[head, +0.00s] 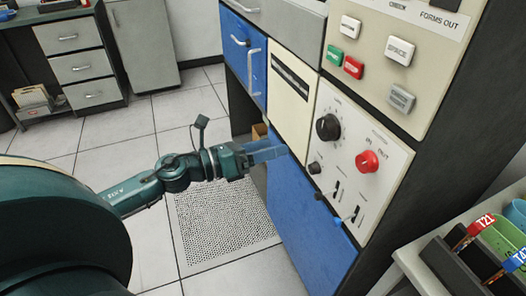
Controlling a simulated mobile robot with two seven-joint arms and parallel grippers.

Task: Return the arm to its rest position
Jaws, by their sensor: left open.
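My left gripper (268,152) reaches out from the left in the head view. Its fingers point right, toward the blue and cream front of the machine (300,200). The gripper is open, and I see nothing held between its fingers. Its tips overlap the machine's front edge in the picture; I cannot tell whether they touch it. My left arm (175,175) stretches over the tiled floor from the lower left. My right gripper is not in the view.
The machine's panel carries a red knob (368,161), a black knob (327,127) and several push buttons. A light table (420,262) with bins stands at the lower right. Grey drawers (80,66) stand at the back left. Tiled floor with a perforated tile (222,215) lies open below.

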